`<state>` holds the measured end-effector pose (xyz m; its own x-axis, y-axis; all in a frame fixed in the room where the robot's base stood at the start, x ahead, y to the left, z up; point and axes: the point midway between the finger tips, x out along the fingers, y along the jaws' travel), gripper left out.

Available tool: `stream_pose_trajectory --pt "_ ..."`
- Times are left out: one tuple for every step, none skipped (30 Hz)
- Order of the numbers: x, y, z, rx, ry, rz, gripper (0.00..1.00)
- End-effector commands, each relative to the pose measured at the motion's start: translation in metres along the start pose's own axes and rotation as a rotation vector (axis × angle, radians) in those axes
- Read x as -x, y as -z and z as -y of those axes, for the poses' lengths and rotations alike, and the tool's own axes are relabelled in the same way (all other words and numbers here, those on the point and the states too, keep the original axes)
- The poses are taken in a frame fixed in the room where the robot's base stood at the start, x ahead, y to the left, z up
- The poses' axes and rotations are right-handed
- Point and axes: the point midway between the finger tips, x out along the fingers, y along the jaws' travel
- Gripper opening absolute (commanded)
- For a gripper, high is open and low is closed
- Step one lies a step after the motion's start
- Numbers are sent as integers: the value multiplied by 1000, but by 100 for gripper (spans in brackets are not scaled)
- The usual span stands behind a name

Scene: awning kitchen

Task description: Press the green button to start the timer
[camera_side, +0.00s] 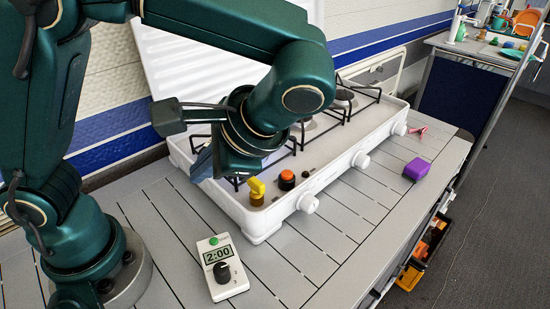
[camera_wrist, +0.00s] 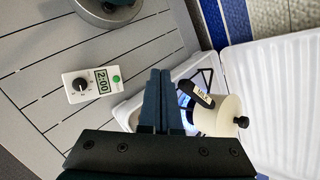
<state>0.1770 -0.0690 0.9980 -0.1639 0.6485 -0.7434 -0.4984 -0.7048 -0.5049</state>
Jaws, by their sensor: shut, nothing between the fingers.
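A white timer (camera_side: 223,268) lies on the grey slatted table in front of my base. Its display reads 2:00, with a dark round knob below. The green button (camera_side: 213,241) is at the display end of the timer. In the wrist view the timer (camera_wrist: 78,88) is left of my fingers, and the green button (camera_wrist: 116,78) faces up, uncovered. My gripper (camera_wrist: 160,75) is shut and empty, its two dark fingers side by side. In the side view it is partly hidden by my wrist, over the left end of the stove, well apart from the timer.
The white stove (camera_side: 262,222) with black pan supports stands behind the timer. An orange knob (camera_side: 287,180) and a yellow piece (camera_side: 257,191) are on it. A cream pot (camera_wrist: 222,118) stands near my fingers. A purple block (camera_side: 416,169) lies farther right. The table around the timer is clear.

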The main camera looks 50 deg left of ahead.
Motion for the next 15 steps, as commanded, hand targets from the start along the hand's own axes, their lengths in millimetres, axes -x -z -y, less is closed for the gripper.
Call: stream_pose_trajectory --pt "-1 4 -7 -30 23 7 0" --pt "-1 6 -10 -42 32 9 0" --pt "-2 8 -14 -59 43 13 0" --pt "-2 8 -17 -70 50 17 0" --pt "-3 9 -19 -80 57 22 0" --pt "-4 9 -21 -91 64 25 0" --pt "-4 9 -23 -97 68 27 0" --pt "-4 9 -24 -101 71 27 0" --pt "-4 9 -24 -104 73 25 0" --pt "-4 9 -24 -104 73 24 0" --pt "-4 9 -24 -105 73 23 0" --pt "-4 9 -24 -104 72 23 0" --pt "-4 9 -24 -104 72 23 0" --pt "-4 8 -24 -104 72 23 0" --pt "-4 8 -24 -104 71 23 0"
